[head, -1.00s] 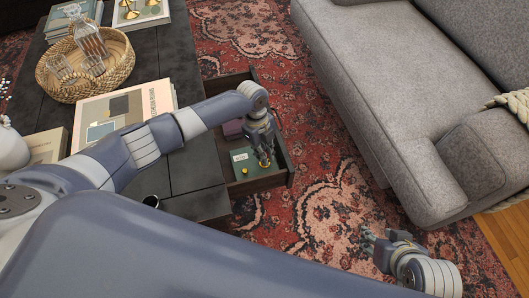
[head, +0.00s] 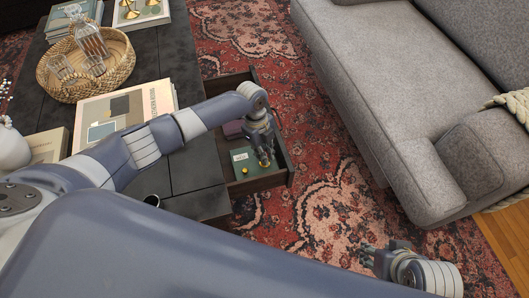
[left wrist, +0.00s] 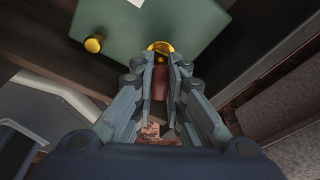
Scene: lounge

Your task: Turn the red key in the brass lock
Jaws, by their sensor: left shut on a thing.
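A green box (head: 243,157) lies in an open drawer, with a white label (left wrist: 136,2) and a small brass knob (left wrist: 94,43) on its top. The brass lock (left wrist: 160,46) sits near the box's edge, right in front of my left fingertips. My left gripper (head: 264,161) points down over the box; in the left wrist view its fingers (left wrist: 160,66) are closed on the red key (left wrist: 159,84). The key's tip is hidden, so I cannot tell how deep it sits in the lock. My right gripper (head: 371,254) hangs over the rug, away from the box.
The drawer (head: 283,176) extends from a dark coffee table (head: 176,60) bearing books (head: 124,100) and a woven tray (head: 121,66) with a decanter. A grey sofa (head: 380,90) stands at right. Patterned rug (head: 310,150) lies between them.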

